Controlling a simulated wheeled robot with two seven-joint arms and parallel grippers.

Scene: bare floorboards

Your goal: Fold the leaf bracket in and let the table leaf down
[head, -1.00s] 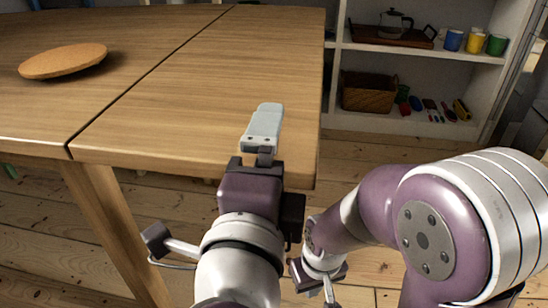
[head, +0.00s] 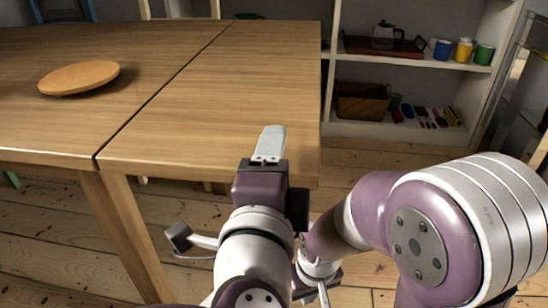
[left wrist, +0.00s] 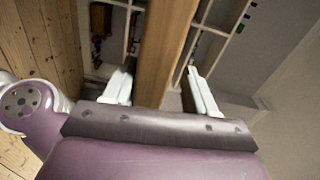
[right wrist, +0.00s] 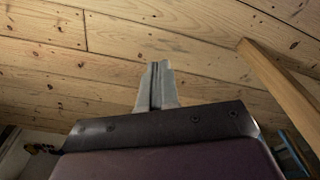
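The table leaf (head: 215,100) is the right-hand part of the wooden table, split from the fixed top by a dark seam. It is up, level with the top. My left gripper is at the leaf's front edge; one pale finger shows over the leaf in the head view. In the left wrist view my left gripper (left wrist: 160,88) is open, its fingers on either side of a wooden board, with gaps visible. My right gripper (right wrist: 158,82) is shut and empty, low down, facing the floor and a table leg (right wrist: 285,90). I cannot make out the leaf bracket.
A round wooden board (head: 78,77) lies on the fixed top (head: 60,130). A white shelf unit (head: 400,65) with mugs, a tray and a basket (head: 362,100) stands at the back right. Floorboards are bare between leaf and shelf. My right arm fills the lower right.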

